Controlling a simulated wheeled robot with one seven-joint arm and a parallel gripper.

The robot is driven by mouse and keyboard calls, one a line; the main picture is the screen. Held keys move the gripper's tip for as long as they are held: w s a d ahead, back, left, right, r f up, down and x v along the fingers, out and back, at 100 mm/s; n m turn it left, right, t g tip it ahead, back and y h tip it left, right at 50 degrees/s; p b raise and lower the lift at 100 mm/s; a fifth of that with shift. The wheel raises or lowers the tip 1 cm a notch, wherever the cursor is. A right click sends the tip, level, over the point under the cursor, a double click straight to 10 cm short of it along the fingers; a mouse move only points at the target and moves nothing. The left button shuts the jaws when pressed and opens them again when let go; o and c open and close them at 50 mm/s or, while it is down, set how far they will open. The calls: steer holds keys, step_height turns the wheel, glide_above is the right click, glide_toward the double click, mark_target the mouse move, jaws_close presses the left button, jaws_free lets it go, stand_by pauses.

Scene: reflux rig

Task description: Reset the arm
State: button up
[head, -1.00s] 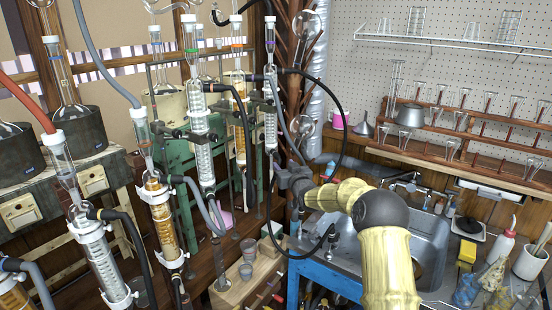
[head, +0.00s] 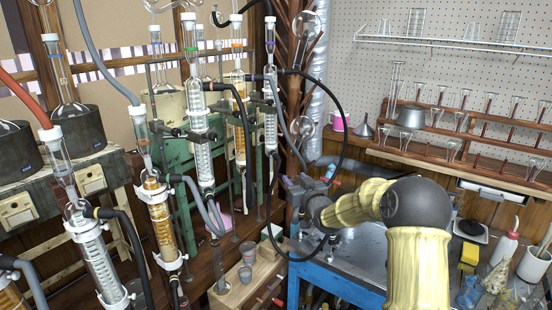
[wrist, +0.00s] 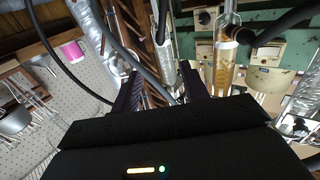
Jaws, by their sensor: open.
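My gripper (head: 304,183) is in the middle of the head view, in front of the wooden corner post and above the back edge of the blue-framed sink bench (head: 330,280). In the wrist view my gripper (wrist: 160,88) shows two dark fingers set wide apart with nothing held between them. Behind the fingers are the wooden post and a glass condenser (wrist: 166,62). My yellow arm comes in from the lower right in the head view and covers much of the sink.
Several glass condensers, one being an amber-filled column (head: 160,215), stand left of my gripper. A black hose (head: 343,110) loops close around it. A pink mug (head: 337,122) and glassware racks (head: 465,130) are on the right. A wooden block (head: 235,290) holds small cups below.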

steer(key=s+d+m+g+h+p, duration=0.1)
steer(key=s+g+p, duration=0.4)
steer(key=s, duration=1.6)
steer(key=s+d+f+m+g+h+p, duration=0.1)
steer(key=s+g, duration=0.8)
steer(key=s, duration=1.2)
steer(key=d+m+h+p, duration=0.1)
steer(key=d+h+p, duration=0.1)
steer(key=h+p, duration=0.1)
steer(key=shift+d+f+g+p, duration=0.2)
steer(key=shift+f+g+p, duration=0.1)
steer(key=shift+p, duration=0.45)
steer(key=shift+w, duration=0.1)
steer(key=shift+c, duration=1)
